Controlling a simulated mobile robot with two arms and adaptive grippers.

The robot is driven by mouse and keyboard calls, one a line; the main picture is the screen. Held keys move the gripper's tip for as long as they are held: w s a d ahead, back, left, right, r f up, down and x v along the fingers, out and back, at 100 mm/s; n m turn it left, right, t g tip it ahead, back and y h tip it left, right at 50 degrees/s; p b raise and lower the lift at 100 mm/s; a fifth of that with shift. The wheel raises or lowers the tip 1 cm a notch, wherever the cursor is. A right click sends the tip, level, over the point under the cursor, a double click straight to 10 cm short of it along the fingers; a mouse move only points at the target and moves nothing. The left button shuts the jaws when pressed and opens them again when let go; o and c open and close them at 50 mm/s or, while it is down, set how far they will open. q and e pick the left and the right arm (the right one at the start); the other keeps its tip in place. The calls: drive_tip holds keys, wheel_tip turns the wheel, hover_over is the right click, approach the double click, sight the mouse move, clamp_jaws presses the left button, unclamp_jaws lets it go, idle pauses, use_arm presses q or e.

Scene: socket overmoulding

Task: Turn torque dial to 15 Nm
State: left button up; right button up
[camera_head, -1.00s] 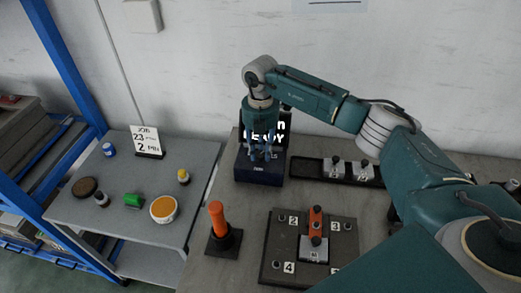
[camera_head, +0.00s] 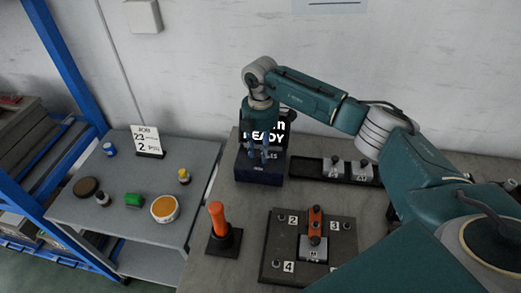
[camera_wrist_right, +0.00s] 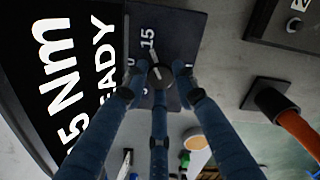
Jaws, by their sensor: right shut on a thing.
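The dark blue torque unit (camera_head: 258,172) stands on the bench near the wall, with a black display (camera_head: 282,122) at its back. My right gripper (camera_head: 262,158) points down over its top. In the right wrist view, my right gripper (camera_wrist_right: 160,72) has its fingers closed around the small dark round dial (camera_wrist_right: 160,76). The dial's pale pointer is directed roughly toward the "15" mark (camera_wrist_right: 148,38). The display (camera_wrist_right: 70,70) reads "5 Nm" with its start cut off, and "READY" partly hidden. My left gripper is not in view.
An orange-handled tool (camera_head: 217,218) stands in front of the unit. A numbered fixture plate (camera_head: 272,262) lies at front centre, and a black tray (camera_head: 305,168) with metal parts lies to the right. A side table (camera_head: 120,215) holds a job card and small containers.

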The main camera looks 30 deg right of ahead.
drive_tip(key=shift+w+r, duration=0.15)
drive_tip(key=o, duration=0.9)
wheel_tip(320, 180, up, 12)
idle(0.5)
